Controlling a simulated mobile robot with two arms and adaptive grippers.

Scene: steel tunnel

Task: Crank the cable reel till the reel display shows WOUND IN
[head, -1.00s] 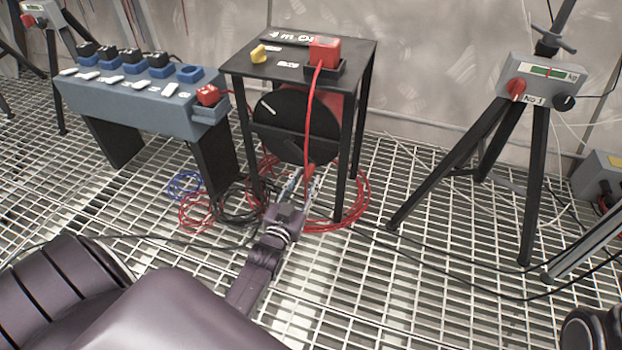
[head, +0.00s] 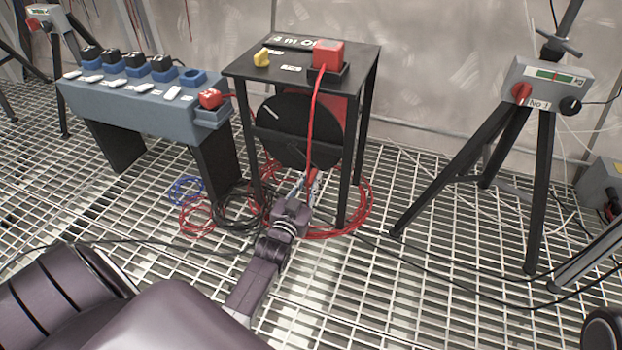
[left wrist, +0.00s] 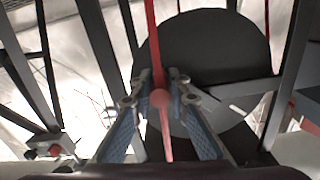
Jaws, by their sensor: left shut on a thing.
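The cable reel is a black disc (head: 285,128) under a small black table (head: 272,68); the left wrist view shows the disc (left wrist: 205,55) close ahead. The reel display (head: 303,43) lies on the table top and reads "4 m O…", its end hidden behind a red plug block (head: 328,55). My left gripper (head: 311,184) is at the disc's lower edge. A red cable (head: 311,115) hangs in front of the disc. My right gripper is not in view.
A blue-grey socket bench (head: 150,108) stands left of the reel table. Red cable coils (head: 350,215) and a black coil (head: 240,208) lie on the grating around its legs. A tripod with a grey box (head: 545,85) stands right. Open grating lies between.

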